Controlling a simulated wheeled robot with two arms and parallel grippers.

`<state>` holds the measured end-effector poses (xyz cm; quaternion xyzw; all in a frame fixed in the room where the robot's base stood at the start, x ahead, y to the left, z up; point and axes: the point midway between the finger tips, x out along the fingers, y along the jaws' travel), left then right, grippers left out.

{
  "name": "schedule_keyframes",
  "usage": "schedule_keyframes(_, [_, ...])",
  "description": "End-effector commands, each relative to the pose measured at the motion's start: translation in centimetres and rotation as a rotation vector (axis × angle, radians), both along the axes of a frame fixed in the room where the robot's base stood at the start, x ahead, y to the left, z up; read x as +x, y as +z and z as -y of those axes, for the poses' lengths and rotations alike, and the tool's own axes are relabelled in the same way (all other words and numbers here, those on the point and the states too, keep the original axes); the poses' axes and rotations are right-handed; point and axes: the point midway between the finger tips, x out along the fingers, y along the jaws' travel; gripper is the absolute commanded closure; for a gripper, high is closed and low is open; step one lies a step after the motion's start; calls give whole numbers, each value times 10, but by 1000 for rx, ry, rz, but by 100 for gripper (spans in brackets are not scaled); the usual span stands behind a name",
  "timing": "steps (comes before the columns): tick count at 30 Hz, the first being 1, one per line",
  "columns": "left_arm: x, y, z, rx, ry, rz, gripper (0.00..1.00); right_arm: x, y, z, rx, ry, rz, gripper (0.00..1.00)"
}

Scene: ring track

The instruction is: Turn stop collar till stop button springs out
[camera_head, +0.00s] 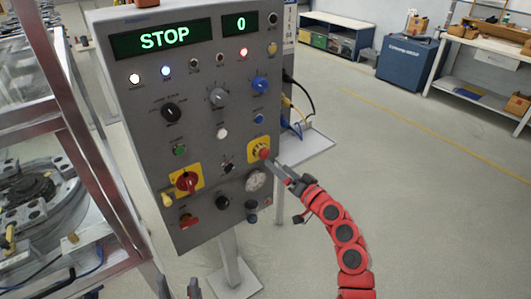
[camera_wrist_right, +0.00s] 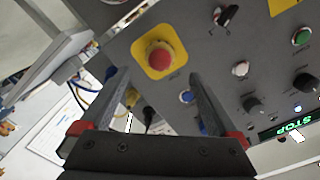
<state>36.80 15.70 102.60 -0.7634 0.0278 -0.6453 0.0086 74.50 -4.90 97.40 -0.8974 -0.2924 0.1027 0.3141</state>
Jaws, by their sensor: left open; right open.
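The red stop button (camera_head: 264,153) sits on a yellow plate (camera_head: 254,144) at the right side of the grey control panel (camera_head: 222,125). My left gripper (camera_head: 178,284) is open and empty at the bottom edge, below the panel.
The panel display reads STOP (camera_head: 164,38) and 0 (camera_head: 240,23). A side shelf (camera_head: 305,147) and cables are right of the panel. A metal-framed machine stands left. Floor at right is clear.

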Motion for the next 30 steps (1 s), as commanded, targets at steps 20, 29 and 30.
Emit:
schedule_keyframes(20, [0,5,0,0,0,0,41,66,-1,-47,1,-1,0,4])
schedule_keyframes(29, [0,5,0,0,0,0,41,66,0,-47,0,-1,0,15])
schedule_keyframes(30, [0,5,0,0,0,0,41,66,0,-47,0,-1,0,22])
